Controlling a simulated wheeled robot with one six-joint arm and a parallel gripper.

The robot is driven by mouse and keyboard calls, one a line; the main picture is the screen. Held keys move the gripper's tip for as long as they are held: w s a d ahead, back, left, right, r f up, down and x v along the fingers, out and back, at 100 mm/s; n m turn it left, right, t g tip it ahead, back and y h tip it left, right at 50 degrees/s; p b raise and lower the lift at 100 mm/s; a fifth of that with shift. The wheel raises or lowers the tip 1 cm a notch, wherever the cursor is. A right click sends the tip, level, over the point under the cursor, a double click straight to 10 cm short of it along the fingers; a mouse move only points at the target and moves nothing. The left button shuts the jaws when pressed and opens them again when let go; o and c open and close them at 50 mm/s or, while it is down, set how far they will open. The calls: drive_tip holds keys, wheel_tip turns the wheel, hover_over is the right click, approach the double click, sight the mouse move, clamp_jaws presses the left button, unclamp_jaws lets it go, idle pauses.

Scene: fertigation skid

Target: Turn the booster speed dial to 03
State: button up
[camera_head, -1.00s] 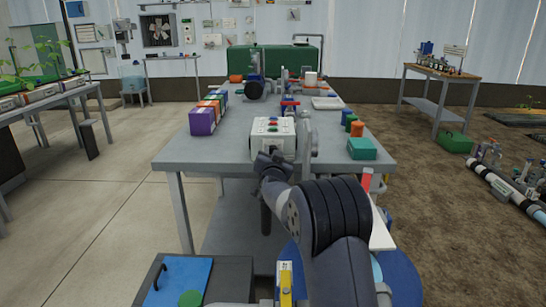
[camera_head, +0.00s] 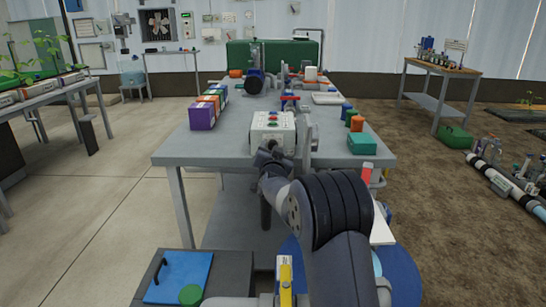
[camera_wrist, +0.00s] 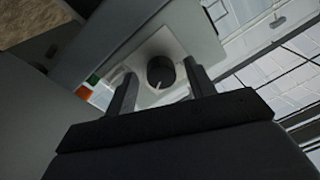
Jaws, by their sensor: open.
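The white control box (camera_head: 285,139) stands near the front edge of the grey table, with small coloured buttons on top. My gripper (camera_head: 270,157) is at its front face in the head view, and my wrist partly hides that face. In the wrist view the dark round dial (camera_wrist: 161,71) with a white pointer line sits on the box's pale panel. My open gripper (camera_wrist: 163,84) has one finger on each side of the dial, with a visible gap on both sides. I cannot read any numbers around the dial.
On the table (camera_head: 210,152), a row of coloured boxes (camera_head: 203,115) stands left of the control box. A teal box (camera_head: 362,144) and small bottles are to the right. Pipe fittings and a black wheel-like part (camera_head: 254,84) stand behind. Bare tabletop lies left of the control box.

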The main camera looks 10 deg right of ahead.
drive_tip(key=s+a, duration=0.1)
drive_tip(key=s, duration=0.9)
drive_tip(key=shift+a+f+p, duration=0.2)
drive_tip(key=shift+a+p, duration=0.15)
drive_tip(key=shift+a, duration=0.05)
drive_tip(key=w+d, duration=0.1)
drive_tip(key=w, duration=0.9)
drive_tip(key=shift+w+d+r+b, duration=0.2)
drive_tip(key=shift+d+r+b, duration=0.05)
drive_tip(key=shift+d+b, duration=0.15)
